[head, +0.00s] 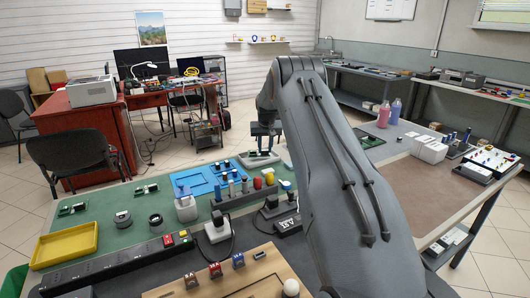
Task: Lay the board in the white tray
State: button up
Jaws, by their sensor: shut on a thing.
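My gripper (265,146) points down over the green mat, beyond the bend of my arm. It is shut, and a small dark green board (261,153) shows at its fingertips. Right under it is a pale, shallow tray (252,163). At this size I cannot tell whether the board touches the tray or hangs just above it. My arm hides part of the area to the right of the gripper.
Other small green boards lie on the mat at the left (72,209) and (147,189). A yellow tray (64,246) is at the far left.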

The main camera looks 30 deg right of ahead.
jog(key=shift+f, duration=1.2)
jog(key=shift+f, duration=0.15)
jog(key=o, duration=1)
jog(key=shift+o, duration=0.3)
